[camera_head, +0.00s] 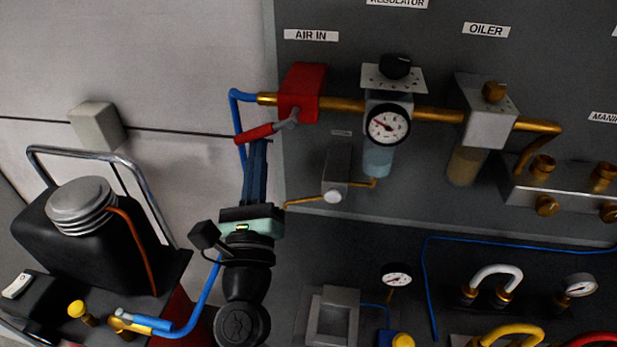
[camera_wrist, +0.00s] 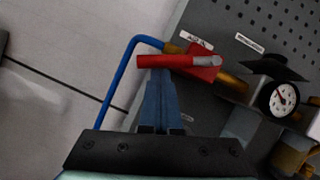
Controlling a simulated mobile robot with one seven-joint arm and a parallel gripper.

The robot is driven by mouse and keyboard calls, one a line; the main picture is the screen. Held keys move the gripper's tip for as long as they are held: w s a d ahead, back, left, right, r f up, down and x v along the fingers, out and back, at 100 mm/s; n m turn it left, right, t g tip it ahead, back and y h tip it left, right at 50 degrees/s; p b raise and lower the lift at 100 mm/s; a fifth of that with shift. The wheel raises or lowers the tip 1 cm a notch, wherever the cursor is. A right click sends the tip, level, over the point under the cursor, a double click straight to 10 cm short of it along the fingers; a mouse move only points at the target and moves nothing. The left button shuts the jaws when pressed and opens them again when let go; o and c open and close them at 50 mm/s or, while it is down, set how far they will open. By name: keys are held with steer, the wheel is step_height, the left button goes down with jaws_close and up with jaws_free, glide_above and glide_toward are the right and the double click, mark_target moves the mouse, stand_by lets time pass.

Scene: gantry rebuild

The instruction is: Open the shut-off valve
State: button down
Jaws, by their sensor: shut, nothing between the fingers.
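The shut-off valve is a red block (camera_head: 301,92) under the AIR IN label, on a brass pipe. Its lever has a red grip (camera_head: 255,133) on a grey stem and points left, slightly downward, in the head view. The wrist view shows the valve block (camera_wrist: 202,64) and the red grip (camera_wrist: 160,62) across the top of the fingers. My gripper (camera_head: 259,144) is shut and empty, with its blue fingers pointing up and their tips at the grip's lower edge. The wrist view also shows the fingertips (camera_wrist: 157,73). I cannot tell whether they touch the grip.
A blue hose (camera_head: 236,112) runs into the valve from the left, close behind my fingers. The regulator gauge (camera_head: 388,125) and oiler (camera_head: 487,110) are to the right. A small grey block with a white knob (camera_head: 334,195) is below the pipe.

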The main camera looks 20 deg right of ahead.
steer(key=m, duration=0.1)
steer(key=r+m+h, duration=0.1)
steer(key=m, duration=0.1)
steer(key=a+m+h, duration=0.1)
steer(key=shift+w+a+r+g+b, duration=0.1)
steer(key=shift+w+r+g+b, duration=0.15)
steer(key=shift+w+g+b, duration=0.15)
steer(key=shift+a+r, duration=0.15)
steer(key=shift+r, duration=0.25)
